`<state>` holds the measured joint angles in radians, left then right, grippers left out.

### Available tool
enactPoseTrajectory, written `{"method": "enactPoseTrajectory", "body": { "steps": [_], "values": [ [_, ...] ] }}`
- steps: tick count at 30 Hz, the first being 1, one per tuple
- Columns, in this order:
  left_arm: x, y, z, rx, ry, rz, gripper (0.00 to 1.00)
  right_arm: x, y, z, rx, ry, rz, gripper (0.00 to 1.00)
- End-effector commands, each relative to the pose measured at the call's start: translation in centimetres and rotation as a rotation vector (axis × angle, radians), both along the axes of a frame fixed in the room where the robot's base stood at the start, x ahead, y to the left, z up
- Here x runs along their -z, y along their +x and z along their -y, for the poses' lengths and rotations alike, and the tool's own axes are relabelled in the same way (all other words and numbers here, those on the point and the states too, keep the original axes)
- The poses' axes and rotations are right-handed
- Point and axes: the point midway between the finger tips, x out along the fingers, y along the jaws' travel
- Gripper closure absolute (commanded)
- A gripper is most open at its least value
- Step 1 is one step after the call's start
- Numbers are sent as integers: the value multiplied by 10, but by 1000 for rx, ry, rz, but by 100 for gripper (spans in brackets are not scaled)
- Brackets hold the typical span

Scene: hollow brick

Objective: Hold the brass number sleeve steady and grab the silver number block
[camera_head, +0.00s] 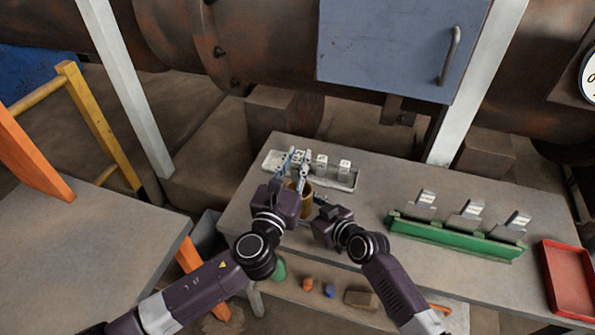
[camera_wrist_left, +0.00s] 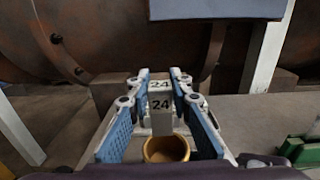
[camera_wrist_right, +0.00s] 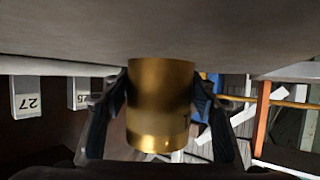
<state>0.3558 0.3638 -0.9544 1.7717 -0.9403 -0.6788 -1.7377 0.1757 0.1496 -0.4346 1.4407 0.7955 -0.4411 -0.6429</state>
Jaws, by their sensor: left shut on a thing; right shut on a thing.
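The silver number block (camera_wrist_left: 162,118), marked 24, stands between the two fingers of my left gripper (camera_wrist_left: 162,88) in the left wrist view. That gripper is shut on it, and the head view shows its fingertips (camera_head: 297,160) over the pale tray. The brass number sleeve (camera_wrist_right: 160,105) is upright between the fingers of my right gripper (camera_wrist_right: 158,112), which is shut on it. In the head view the sleeve (camera_head: 306,198) is partly hidden by my grippers. In the left wrist view its open rim (camera_wrist_left: 166,149) lies nearer than the block.
A pale tray (camera_head: 342,184) at the table's back left holds other silver blocks (camera_head: 344,167). A green rack (camera_head: 455,237) with grey numbered pieces stands on the right, beside a red tray (camera_head: 570,285). Table between the pale tray and rack is clear. A blue-grey cabinet (camera_head: 395,40) hangs behind.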

Motion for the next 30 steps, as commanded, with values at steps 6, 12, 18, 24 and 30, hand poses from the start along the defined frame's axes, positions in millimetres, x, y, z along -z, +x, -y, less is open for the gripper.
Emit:
{"method": "enactPoseTrajectory", "body": {
  "steps": [6,12,18,24,30],
  "values": [
    [-14,0,0,1,1,0,100,0,0,0,0,0,0,87],
    [-15,0,0,0,2,1,100,0,0,0,0,0,0,87],
    [-15,0,0,0,1,0,100,0,0,0,0,0,0,31],
    [-15,0,0,0,1,0,100,0,0,0,0,0,0,27],
    [-15,0,0,0,0,0,100,-1,-2,2,0,-1,-1,27]
  ]
}}
